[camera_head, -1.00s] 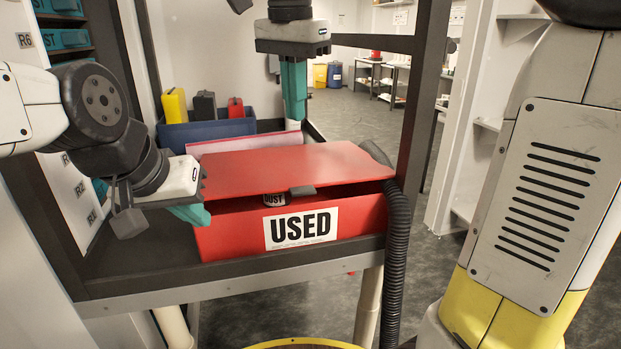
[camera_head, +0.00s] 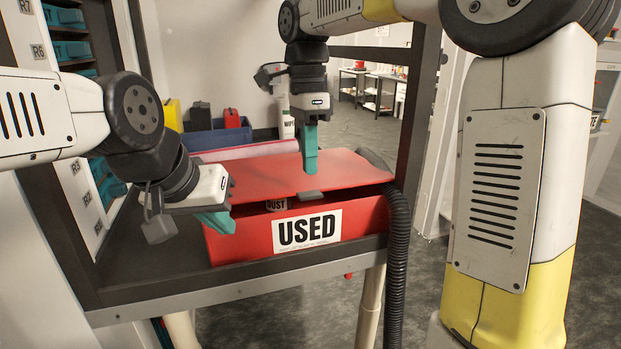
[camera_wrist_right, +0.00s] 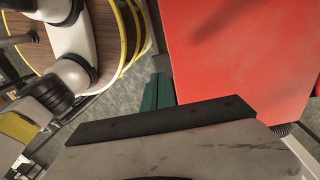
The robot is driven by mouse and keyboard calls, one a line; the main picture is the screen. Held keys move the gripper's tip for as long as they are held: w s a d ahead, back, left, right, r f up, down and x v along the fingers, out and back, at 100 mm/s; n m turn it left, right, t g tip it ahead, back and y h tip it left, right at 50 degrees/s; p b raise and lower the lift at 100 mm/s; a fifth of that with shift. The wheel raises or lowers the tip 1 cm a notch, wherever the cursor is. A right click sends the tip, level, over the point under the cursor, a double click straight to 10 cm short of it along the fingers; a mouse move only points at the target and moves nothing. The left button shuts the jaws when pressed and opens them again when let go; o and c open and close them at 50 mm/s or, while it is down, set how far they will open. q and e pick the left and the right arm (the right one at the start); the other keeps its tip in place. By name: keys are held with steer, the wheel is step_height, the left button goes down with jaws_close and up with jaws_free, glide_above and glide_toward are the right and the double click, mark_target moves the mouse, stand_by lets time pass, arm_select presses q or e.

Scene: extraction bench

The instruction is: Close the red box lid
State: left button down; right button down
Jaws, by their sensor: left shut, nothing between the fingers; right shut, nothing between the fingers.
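The red box (camera_head: 360,217) with a "USED" label stands on the bench. Its red lid (camera_head: 265,178) lies over it with a dark gap along the front, so it is not fully down. A grey tab (camera_head: 310,196) sits at the lid's front edge. My right gripper (camera_head: 310,172) is shut, pointing down at the lid's top behind the tab; I cannot tell whether it touches. The right wrist view shows the teal fingers (camera_wrist_right: 157,92) beside the lid (camera_wrist_right: 240,50). My left gripper (camera_head: 220,224) is shut at the box's front left corner.
Part of an item marked "DUST" (camera_head: 275,204) shows in the gap. A blue bin (camera_head: 215,139) with upright cases stands behind the box. A black hose (camera_head: 397,250) hangs at the box's right, beside a dark frame post (camera_head: 420,100).

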mark_target(311, 194)
steer(key=shift+s+d+f, duration=0.1)
steer(key=shift+s+f, duration=0.1)
steer(key=shift+f, duration=1.75)
